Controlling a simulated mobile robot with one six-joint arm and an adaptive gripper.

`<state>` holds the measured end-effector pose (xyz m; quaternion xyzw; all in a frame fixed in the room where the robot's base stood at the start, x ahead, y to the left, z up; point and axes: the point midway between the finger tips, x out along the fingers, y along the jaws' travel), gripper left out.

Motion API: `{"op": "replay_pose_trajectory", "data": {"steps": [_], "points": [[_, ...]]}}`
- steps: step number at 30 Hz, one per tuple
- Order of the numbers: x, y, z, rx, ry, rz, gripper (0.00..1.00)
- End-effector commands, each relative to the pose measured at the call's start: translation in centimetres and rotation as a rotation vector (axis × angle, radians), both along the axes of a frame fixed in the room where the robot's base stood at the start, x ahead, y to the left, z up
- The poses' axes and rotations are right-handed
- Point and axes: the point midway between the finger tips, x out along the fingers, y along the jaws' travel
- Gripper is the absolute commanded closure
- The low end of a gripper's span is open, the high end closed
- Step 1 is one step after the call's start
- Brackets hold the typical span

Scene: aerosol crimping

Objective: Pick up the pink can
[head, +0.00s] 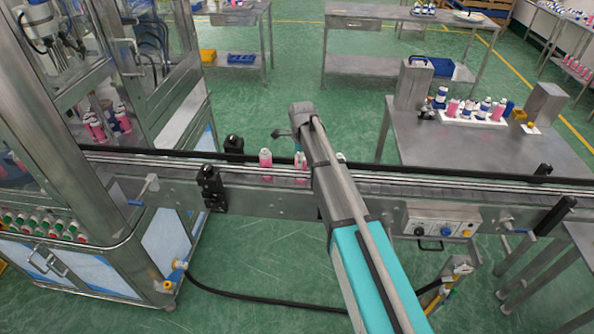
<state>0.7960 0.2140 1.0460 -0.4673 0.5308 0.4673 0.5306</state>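A pink can (265,159) with a white top stands upright on the conveyor (231,175), left of my arm. A second pink can (299,161) stands close by on the conveyor, partly covered by my arm. A white top (340,157) shows just right of the arm; its body is hidden. My arm reaches up across the conveyor from the lower right. A small dark part at its far end, apparently my gripper (280,133), appears beyond the conveyor, apart from the cans. Its fingers are too small and unclear to read.
A glass-sided machine (130,60) with more pink cans (95,127) inside stands at left. Black sensor blocks (212,187) and rails flank the conveyor. A steel table (420,140) at right bears a white tray with pink and blue cans. Green floor is free behind the conveyor.

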Motion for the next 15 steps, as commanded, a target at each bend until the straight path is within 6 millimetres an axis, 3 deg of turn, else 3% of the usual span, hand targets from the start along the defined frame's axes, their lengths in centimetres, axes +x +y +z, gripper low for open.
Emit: {"op": "replay_pose_trajectory", "data": {"steps": [1, 8, 15], "points": [[0.00, 0.00, 0.00, 0.000, 0.000, 0.000, 0.39], [0.01, -0.01, 0.00, 0.000, 0.000, 0.000, 0.82], [0.01, -0.01, 0.01, 0.000, 0.000, 0.000, 0.84]]}}
